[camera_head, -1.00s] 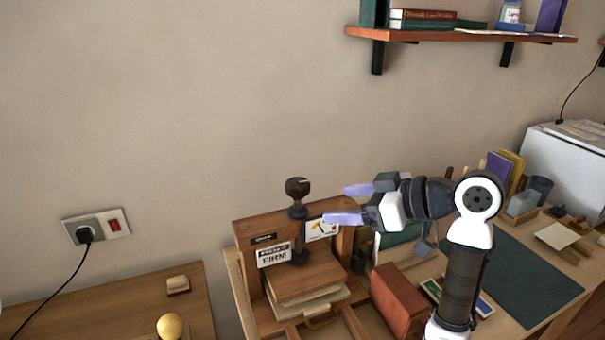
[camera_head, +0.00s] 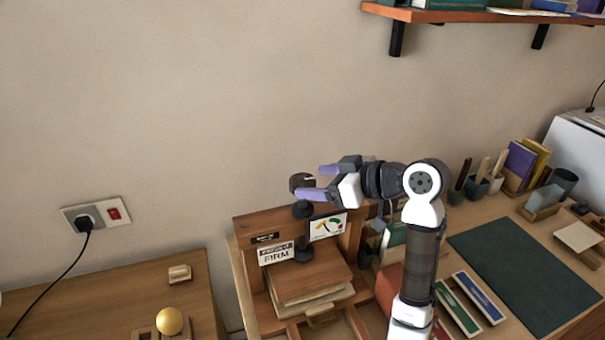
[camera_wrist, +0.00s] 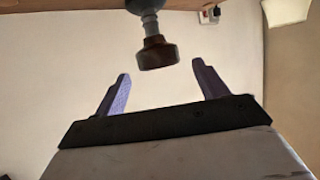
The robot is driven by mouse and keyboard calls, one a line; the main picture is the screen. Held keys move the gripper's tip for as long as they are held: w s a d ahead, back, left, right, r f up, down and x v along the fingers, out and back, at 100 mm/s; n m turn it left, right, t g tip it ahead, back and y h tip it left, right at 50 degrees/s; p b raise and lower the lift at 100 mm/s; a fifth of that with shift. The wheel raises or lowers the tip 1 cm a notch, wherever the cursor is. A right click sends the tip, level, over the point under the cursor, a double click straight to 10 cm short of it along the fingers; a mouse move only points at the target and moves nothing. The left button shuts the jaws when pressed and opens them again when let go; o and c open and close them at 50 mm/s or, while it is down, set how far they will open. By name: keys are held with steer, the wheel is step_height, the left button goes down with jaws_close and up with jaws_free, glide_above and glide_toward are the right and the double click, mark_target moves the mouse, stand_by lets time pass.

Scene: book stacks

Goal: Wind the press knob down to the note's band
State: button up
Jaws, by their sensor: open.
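The press (camera_head: 240,235) is a wooden frame with a dark screw and a dark brown knob (camera_head: 301,181) on top. A note (camera_head: 277,253) on its front reads "FIRM" below a smaller line. A dial card (camera_head: 328,227) with coloured bands sits to the right of the screw. My gripper (camera_head: 311,182) is open at knob height, its purple fingertips just right of the knob and partly overlapping it. In the wrist view the knob (camera_wrist: 158,53) lies ahead, between the lines of the two open fingers (camera_wrist: 160,80) and slightly beyond their tips. No contact shows.
A wooden table with a yellow ball (camera_head: 170,321) and a small block (camera_head: 180,274) stands left. A desk with a dark green mat (camera_head: 515,275), pen cups and books is at right. A wall shelf (camera_head: 480,16) hangs above. Wall around the knob is clear.

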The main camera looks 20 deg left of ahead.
mark_target(306, 181)
steer(key=shift+p+x, duration=0.55)
steer(key=shift+x, duration=1.8)
steer(key=c, duration=1)
steer(key=shift+o, duration=0.2)
steer(key=shift+f, duration=0.1)
